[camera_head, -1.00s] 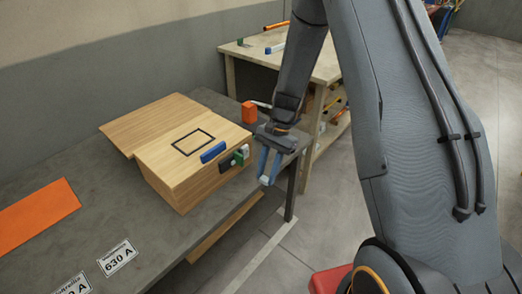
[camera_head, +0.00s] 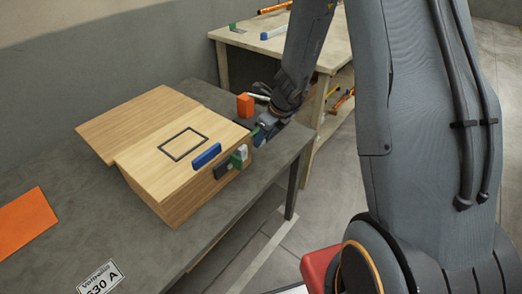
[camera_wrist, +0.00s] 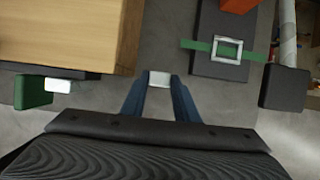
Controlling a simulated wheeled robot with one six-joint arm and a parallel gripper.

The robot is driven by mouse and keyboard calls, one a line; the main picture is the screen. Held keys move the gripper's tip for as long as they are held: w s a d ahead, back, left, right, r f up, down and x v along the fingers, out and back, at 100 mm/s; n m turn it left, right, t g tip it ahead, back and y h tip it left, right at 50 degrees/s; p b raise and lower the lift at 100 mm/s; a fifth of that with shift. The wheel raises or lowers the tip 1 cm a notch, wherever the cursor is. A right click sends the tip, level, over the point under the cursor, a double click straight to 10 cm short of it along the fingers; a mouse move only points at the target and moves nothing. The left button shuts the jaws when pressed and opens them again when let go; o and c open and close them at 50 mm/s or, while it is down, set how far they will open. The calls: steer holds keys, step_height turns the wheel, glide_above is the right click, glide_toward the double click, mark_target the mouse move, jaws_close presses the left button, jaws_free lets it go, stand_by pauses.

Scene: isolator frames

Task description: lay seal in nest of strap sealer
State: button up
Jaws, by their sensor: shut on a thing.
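My gripper (camera_wrist: 160,92) is shut on a small silvery seal (camera_wrist: 159,78), held between the blue fingertips in the wrist view. The strap sealer (camera_wrist: 213,65) is a dark block right of the fingers. A green strap (camera_wrist: 196,45) runs across it, through a silver rectangular frame (camera_wrist: 228,40) that looks like the nest. The seal is apart from this frame, to its left and lower in the picture. In the head view my gripper (camera_head: 263,128) is at the table's right end, and the arm hides most of the sealer there.
A wooden box (camera_head: 190,190) stands left of my gripper, with blue, green, white and black parts at its front edge. An orange block (camera_head: 245,105) stands behind my gripper. A second bench (camera_head: 310,50) is at the back.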

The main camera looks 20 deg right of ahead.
steer(key=shift+f+b, duration=0.85)
steer(key=shift+f, duration=1.5)
steer(key=shift+f, duration=0.15)
steer(key=o, duration=1.1)
steer(key=shift+c, duration=0.2)
